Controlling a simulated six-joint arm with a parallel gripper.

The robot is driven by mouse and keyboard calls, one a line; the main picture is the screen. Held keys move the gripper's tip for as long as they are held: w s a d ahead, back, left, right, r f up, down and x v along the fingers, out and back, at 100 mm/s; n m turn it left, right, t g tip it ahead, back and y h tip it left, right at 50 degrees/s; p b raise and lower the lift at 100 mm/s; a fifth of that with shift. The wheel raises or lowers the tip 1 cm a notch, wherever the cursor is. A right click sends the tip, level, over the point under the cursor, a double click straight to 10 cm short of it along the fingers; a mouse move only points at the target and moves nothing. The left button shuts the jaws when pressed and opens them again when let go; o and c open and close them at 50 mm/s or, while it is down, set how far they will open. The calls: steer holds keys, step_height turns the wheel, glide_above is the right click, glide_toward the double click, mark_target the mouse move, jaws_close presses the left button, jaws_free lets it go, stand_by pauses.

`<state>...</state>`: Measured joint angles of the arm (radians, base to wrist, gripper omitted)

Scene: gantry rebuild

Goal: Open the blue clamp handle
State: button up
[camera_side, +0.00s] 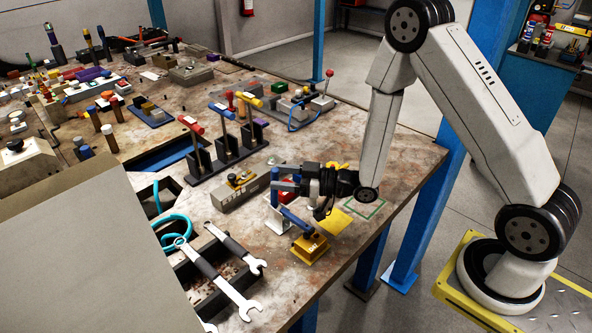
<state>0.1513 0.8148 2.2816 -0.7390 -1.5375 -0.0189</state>
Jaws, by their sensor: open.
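The blue clamp handle (296,218) slants from upper left down to a yellow clamp base (309,247) near the table's front right edge. My gripper (284,180) points left just above the handle, with a visible gap between them. It is open, and nothing shows between its fingers. The dark gripper body and its cables hide part of the area behind the clamp. I cannot tell clearly where the fingertips end against the small parts behind them.
A white bracket (275,219) stands close left of the clamp. A yellow plate (336,221) lies to its right. Wrenches (222,281) lie at the front left. A row of upright levers (228,140) stands behind. The table's right end is mostly clear.

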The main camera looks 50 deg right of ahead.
steer(key=shift+x, duration=1.85)
jaws_close()
